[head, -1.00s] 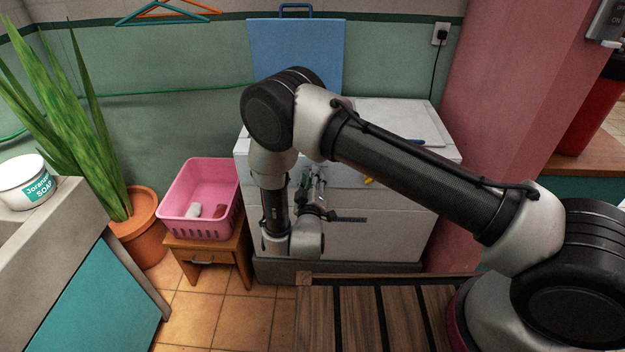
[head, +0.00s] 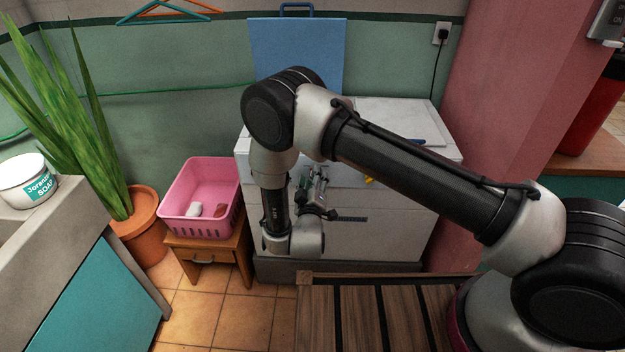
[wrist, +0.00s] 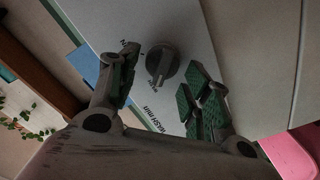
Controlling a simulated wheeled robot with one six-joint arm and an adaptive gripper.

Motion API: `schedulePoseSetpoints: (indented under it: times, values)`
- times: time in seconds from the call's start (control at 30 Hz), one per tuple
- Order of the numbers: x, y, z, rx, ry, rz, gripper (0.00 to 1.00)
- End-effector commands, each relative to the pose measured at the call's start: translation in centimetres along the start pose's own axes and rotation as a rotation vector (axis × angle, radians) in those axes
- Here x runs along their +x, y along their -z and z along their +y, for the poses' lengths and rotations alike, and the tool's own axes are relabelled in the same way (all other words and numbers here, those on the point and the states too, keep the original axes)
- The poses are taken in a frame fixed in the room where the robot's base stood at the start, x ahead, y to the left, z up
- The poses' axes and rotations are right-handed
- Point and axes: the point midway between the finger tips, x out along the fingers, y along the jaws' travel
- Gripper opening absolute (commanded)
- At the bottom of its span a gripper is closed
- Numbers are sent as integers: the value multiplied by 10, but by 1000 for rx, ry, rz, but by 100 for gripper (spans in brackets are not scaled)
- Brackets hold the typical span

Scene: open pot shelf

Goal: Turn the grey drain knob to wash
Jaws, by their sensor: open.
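The grey drain knob (wrist: 162,64) shows in the wrist view on the pale panel of the white machine (wrist: 205,45). Printed lettering lies around it, including "WASH"; I cannot read the knob's exact setting. My gripper (wrist: 158,88) is open, with one green-padded finger on each side of the knob. I cannot tell whether either finger touches it. In the head view, my gripper (head: 312,185) is in front of the upper front of the white machine (head: 385,235). My arm hides part of the machine there, and the knob cannot be made out.
A pink basket (head: 170,212) with small items stands on a wooden stool (head: 222,255) left of the machine. A potted plant (head: 142,235) is farther left. A blue board (head: 297,55) stands behind the machine. A slatted wooden surface (head: 365,315) is in front.

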Motion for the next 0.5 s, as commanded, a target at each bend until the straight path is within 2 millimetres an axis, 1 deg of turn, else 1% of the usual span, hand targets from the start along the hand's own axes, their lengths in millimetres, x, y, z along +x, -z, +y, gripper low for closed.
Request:
schedulePoseSetpoints:
  times: [0.07,0.17,0.4,0.5]
  values:
    - [-3,0,0,0,1,0,48]
    - [-15,1,-1,0,3,2,48]
    - [-57,0,-1,-2,3,2,48]
    - [-69,0,-1,-1,2,1,48]
